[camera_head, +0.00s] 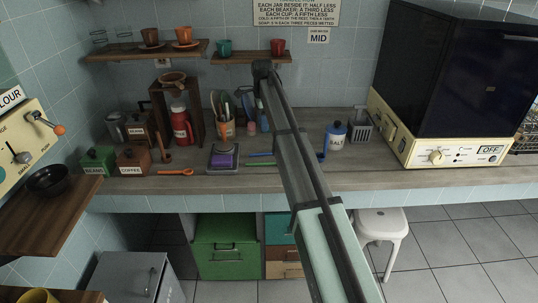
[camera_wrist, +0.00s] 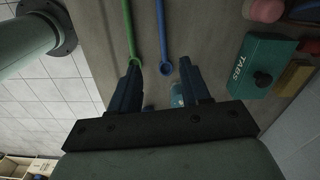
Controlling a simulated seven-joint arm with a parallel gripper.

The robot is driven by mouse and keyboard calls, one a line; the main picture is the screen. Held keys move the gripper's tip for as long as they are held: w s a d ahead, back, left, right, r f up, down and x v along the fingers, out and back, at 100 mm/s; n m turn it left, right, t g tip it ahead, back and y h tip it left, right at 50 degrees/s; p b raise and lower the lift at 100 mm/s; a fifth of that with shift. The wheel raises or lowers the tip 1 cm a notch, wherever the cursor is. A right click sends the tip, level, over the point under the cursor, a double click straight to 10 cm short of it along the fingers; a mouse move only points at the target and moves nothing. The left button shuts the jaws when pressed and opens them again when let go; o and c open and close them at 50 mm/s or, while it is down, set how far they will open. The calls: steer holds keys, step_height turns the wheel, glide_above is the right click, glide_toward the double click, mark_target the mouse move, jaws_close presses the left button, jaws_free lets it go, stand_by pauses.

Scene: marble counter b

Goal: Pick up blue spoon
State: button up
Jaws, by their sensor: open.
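The blue spoon (camera_wrist: 162,35) lies on the grey counter in the wrist view, its thin handle running up the picture. Its round end is near the space between my fingertips, farther off than they are. My gripper (camera_wrist: 159,66) is open and empty, with a finger on each side of that space. A green spoon (camera_wrist: 129,28) lies to its left, close to the left fingertip. In the head view my arm hides my gripper. A blue rounded piece (camera_head: 321,157) shows right of my arm; I cannot tell whether it belongs to the same spoon.
A teal TABS box (camera_wrist: 260,70) stands right of the spoons in the wrist view. In the head view, a SALT jar (camera_head: 336,139) stands right of my arm and a purple-topped scale (camera_head: 223,158) left of it. An orange spoon (camera_head: 175,172) lies farther left.

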glide_toward(268, 154)
steer(key=shift+a+f+m, duration=0.4)
steer(key=shift+a+f, duration=0.5)
steer(key=shift+w+f, duration=0.15)
steer(key=shift+f, duration=1.4)
steer(key=shift+w+f, duration=0.15)
steer(key=shift+f, duration=1.35)
jaws_close()
